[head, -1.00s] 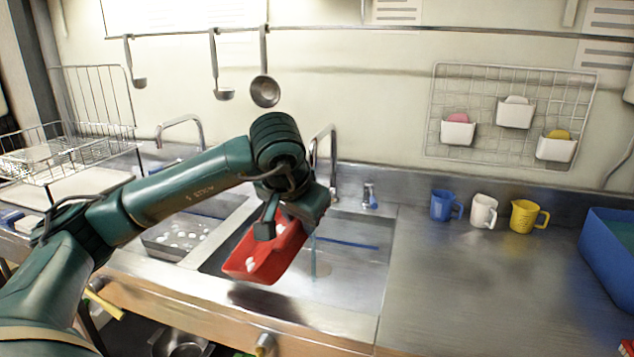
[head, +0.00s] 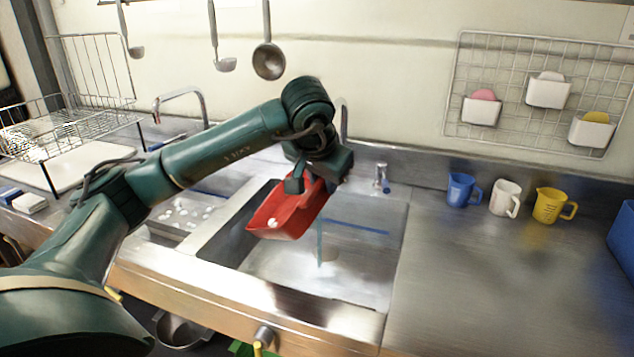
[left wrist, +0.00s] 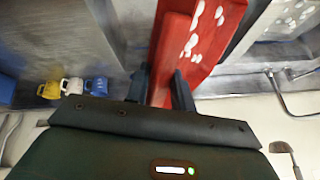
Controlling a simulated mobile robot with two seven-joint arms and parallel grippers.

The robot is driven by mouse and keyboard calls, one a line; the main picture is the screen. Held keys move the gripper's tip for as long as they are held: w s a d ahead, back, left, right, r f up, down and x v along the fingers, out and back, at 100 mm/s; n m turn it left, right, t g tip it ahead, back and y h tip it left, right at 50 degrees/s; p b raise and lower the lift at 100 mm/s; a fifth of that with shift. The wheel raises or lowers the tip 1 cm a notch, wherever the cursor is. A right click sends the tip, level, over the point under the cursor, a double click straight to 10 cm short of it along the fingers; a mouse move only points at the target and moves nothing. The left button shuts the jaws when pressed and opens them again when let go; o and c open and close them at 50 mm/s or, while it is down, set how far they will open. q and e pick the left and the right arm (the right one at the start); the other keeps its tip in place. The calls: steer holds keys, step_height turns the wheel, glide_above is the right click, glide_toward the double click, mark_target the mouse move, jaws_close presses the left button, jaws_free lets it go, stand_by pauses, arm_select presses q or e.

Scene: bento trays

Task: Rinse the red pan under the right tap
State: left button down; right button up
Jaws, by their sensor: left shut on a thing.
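My left gripper (head: 312,182) is shut on the red pan (head: 283,216) and holds it tilted above the right sink basin (head: 365,262). The left wrist view shows the pan (left wrist: 192,50) between the two fingers (left wrist: 160,90), with several white bits on its inside. The right tap (head: 344,118) rises behind my gripper, which hides most of it. A thin bluish vertical stream (head: 320,243) falls into the basin beside the pan's right side. I cannot tell whether it touches the pan. My right gripper is out of view.
The left basin (head: 180,214) holds white bits, with the left tap (head: 182,97) behind it. A blue mug (head: 461,190), a white mug (head: 504,198) and a yellow mug (head: 549,206) stand on the right counter. A wire dish rack (head: 75,130) stands far left. The counter's front right is clear.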

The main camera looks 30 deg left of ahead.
arm_select(q)
steer(key=w, duration=0.4)
steer(key=w+a+f, duration=0.1)
steer(key=w, duration=0.1)
steer(key=shift+w+a+f+p, duration=0.15)
steer(key=shift+w+p, duration=0.3)
steer(key=shift+w, duration=0.65)
steer(key=shift+w+a+f+p, duration=0.1)
steer(key=shift+w+f+p, duration=0.1)
steer(key=shift+w, duration=0.2)
steer(key=shift+w+a+f+p, duration=0.1)
steer(key=shift+w+p, duration=0.1)
steer(key=shift+w, duration=0.2)
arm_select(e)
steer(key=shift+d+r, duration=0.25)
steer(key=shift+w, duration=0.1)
arm_select(q)
steer(key=shift+s+d+b, duration=0.1)
steer(key=shift+s+d, duration=0.1)
steer(key=shift+s, duration=1.15)
steer(key=shift+s+d+b, duration=0.15)
steer(key=shift+s+d, duration=0.1)
steer(key=shift+s, duration=1.05)
steer(key=shift+s+d+b, duration=0.1)
steer(key=shift+s+d, duration=0.1)
steer(key=shift+s, duration=1.15)
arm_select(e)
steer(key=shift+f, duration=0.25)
